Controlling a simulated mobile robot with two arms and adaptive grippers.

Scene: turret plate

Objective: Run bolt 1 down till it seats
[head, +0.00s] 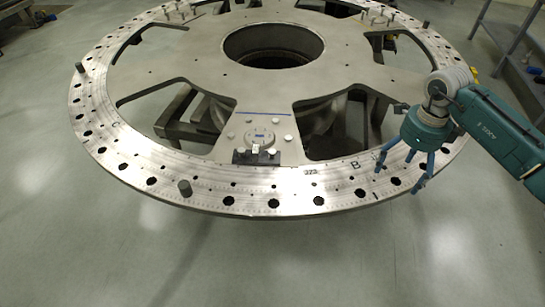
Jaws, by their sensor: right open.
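The turret plate (190,65) is a large grey metal ring with spokes and a round centre opening. Several small bolt heads (288,137) surround a round fitting (259,136) on the near spoke. Dark upright pegs stand on the rim, one (184,188) at the near left and one (80,67) at the far left. No label shows which piece is bolt 1. My right gripper (403,172) is open, its blue fingers spread downward over the near right rim. Nothing shows between them. My left gripper is out of view.
A black block (242,157) sits at the fitting's near side. The rim has a row of dark holes and engraved letters. A grey metal stand (505,40) is at the upper right. The floor (270,265) in front is clear.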

